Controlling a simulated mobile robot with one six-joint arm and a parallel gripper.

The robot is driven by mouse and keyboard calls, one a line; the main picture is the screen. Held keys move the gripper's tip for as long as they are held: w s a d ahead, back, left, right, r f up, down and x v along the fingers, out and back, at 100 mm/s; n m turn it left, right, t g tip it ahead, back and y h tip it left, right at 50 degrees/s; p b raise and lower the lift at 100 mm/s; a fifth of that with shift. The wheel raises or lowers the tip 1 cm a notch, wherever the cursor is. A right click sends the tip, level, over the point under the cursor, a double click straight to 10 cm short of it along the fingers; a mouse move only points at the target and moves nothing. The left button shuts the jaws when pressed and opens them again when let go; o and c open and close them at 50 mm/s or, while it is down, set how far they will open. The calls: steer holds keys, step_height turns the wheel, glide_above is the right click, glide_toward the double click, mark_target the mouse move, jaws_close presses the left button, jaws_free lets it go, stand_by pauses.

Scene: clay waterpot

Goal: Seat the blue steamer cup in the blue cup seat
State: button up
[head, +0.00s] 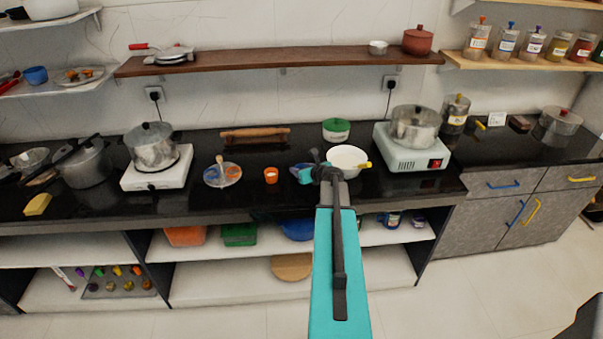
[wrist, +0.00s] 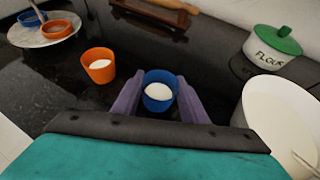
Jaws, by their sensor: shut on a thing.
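The blue steamer cup (wrist: 150,104) with white contents sits upright between the two purple fingers of my gripper (wrist: 158,84) in the wrist view. The fingers are shut on its sides. My gripper (head: 318,172) is over the black counter in the head view, left of a white bowl; the cup's height above the counter is hard to tell. The blue cup seat (wrist: 28,18) is a blue ring on a round plate (wrist: 20,38) at the upper left of the wrist view, and looks empty. The plate also shows left of my gripper in the head view (head: 209,182).
An orange cup (wrist: 99,70) with white contents stands between the plate and my gripper; an orange seat (wrist: 57,29) is on the plate. A white bowl (head: 348,154) is close on the right, with a green-lidded flour pot (head: 336,133) behind. A rolling pin (head: 255,134) lies at the back.

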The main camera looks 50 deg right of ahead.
steer(key=shift+r, duration=0.45)
steer(key=s+a+b, duration=0.1)
steer(key=s, duration=0.2)
steer(key=s+a+r+b, duration=0.1)
steer(key=s+a, duration=0.1)
steer(key=s, duration=0.1)
steer(key=s+a+r+b, duration=0.1)
steer(key=s, duration=0.2)
steer(key=shift+s+a, duration=0.25)
steer(key=shift+a, duration=0.05)
steer(key=shift+s+a+r, duration=0.1)
steer(key=shift+s+r, duration=0.1)
steer(key=shift+s, duration=0.1)
steer(key=s+p, duration=0.1)
steer(key=s+a+p, duration=0.1)
steer(key=shift+r+p, duration=0.2)
steer(key=shift+p, duration=0.2)
steer(key=shift+s+p, duration=0.2)
steer(key=shift+p, duration=0.6)
steer(key=shift+s+a+p, duration=0.2)
steer(key=shift+s+p, duration=0.1)
steer(key=shift+p, duration=0.95)
steer(key=shift+s+a+p, duration=0.15)
steer(key=shift+s+p, duration=0.2)
steer(key=shift+p, duration=0.8)
steer(key=shift+s+a+p, duration=0.1)
steer(key=shift+s+p, duration=0.1)
steer(key=shift+p, duration=0.5)
steer(key=shift+s+f, duration=0.1)
